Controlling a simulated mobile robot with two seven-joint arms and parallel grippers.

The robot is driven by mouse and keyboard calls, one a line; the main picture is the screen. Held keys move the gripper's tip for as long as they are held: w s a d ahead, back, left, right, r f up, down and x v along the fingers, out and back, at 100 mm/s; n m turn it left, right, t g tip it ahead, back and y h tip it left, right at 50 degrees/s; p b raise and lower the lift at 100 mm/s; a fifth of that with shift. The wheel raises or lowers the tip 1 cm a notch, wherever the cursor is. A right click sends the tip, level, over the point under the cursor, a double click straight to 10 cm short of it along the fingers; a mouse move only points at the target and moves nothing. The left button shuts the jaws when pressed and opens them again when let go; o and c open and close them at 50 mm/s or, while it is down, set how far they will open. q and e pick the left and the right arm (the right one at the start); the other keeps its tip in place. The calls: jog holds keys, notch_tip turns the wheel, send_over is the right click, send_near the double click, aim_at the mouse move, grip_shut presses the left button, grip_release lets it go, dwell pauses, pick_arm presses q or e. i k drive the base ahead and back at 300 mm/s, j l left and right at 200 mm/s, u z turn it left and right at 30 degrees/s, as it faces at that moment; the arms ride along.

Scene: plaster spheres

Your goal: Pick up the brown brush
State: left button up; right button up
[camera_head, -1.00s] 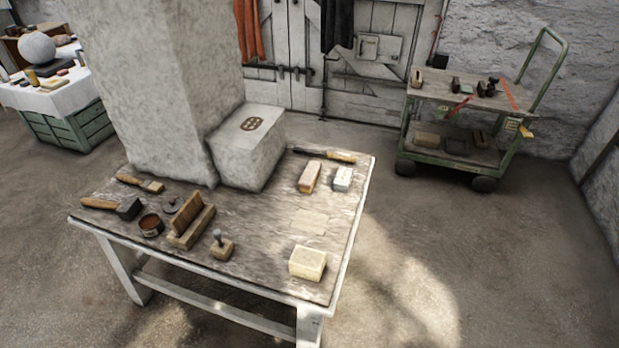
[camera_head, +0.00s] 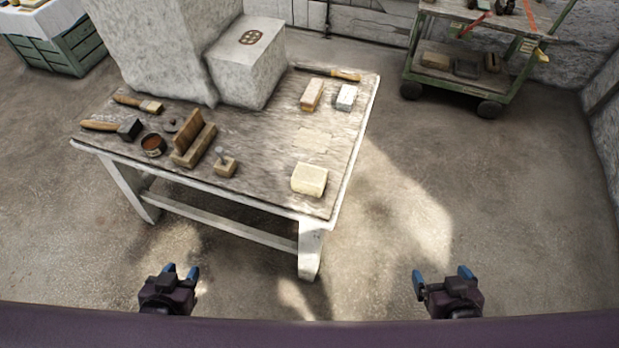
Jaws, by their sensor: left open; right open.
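A small flat brush (camera_head: 138,103) with a brown handle and a paler head lies at the left back of the worktable (camera_head: 250,140), near the plaster column. In front of it lies a brown-handled tool (camera_head: 110,127) with a dark block head; I cannot tell whether it is a brush or a mallet. My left gripper (camera_head: 181,270) is open and empty, low in front of the table's left part. My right gripper (camera_head: 441,274) is open and empty, to the right of the table's front leg. Both are well apart from the brush.
A cream block (camera_head: 309,179) sits at the front right. A plaster block (camera_head: 247,65) stands behind. A green cart (camera_head: 408,76) is at the back right.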

aim_at(308, 102)
jog(key=i+l, duration=0.1)
jog(key=l, duration=0.4)
jog(key=i+l, duration=0.1)
jog(key=l, duration=0.45)
jog(key=i+l+u, duration=0.1)
jog(key=l, duration=0.3)
jog(key=i+l+u, duration=0.1)
jog(key=i+l, duration=0.2)
jog(key=i+l+u, duration=0.1)
jog(key=i+l, duration=0.95)
jog(key=i, duration=0.1)
